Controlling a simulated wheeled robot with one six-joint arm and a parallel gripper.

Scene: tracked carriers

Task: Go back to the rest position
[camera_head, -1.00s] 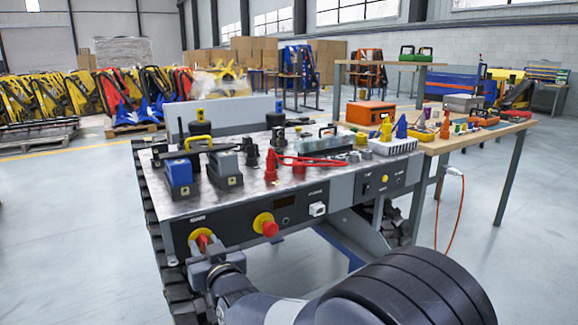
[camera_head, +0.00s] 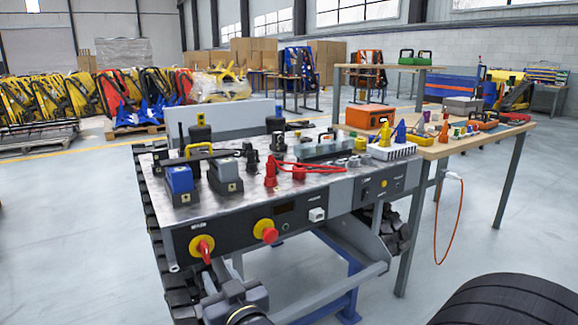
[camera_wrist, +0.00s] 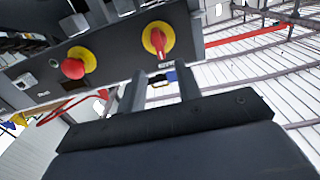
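My gripper (camera_head: 228,292) is at the bottom of the head view, below and in front of the tracked carrier's dark front panel (camera_head: 245,230). In the wrist view its two fingers (camera_wrist: 161,74) stand apart with nothing held between them. A red rotary switch on a yellow disc (camera_head: 203,248) is just above my gripper in the head view, its handle pointing down. The switch also shows beyond the fingertips in the wrist view (camera_wrist: 158,40). A red push button on a yellow base (camera_head: 266,231) sits to its right on the panel.
The carrier's top (camera_head: 250,193) bears blue and grey blocks, red clamps and a white slotted box (camera_head: 391,151). A wooden workbench (camera_head: 455,143) stands at the right, with an orange cable (camera_head: 460,225) hanging near it.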

